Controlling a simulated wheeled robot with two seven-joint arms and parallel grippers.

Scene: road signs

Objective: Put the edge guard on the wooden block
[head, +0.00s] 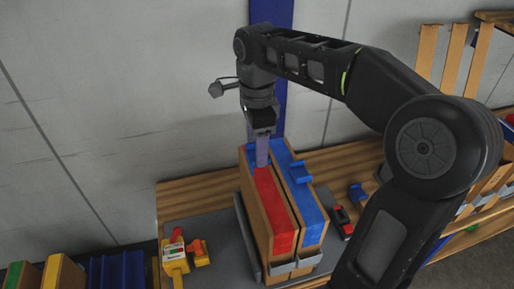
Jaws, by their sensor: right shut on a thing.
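Two tall wooden blocks stand side by side in the middle of the head view. The left wooden block (270,200) has a red face, and the right wooden block (309,203) has a blue face. A blue edge guard (250,157) is at the far upper end of the red-faced block, partly hidden by my right gripper (262,162). The gripper points down there and is shut on this guard. Whether the guard is fully seated on the block I cannot tell. Another blue piece (299,173) sits across the blue-faced block. My left gripper is not in view.
A blue bin (117,270) is at lower left. A wall stands behind.

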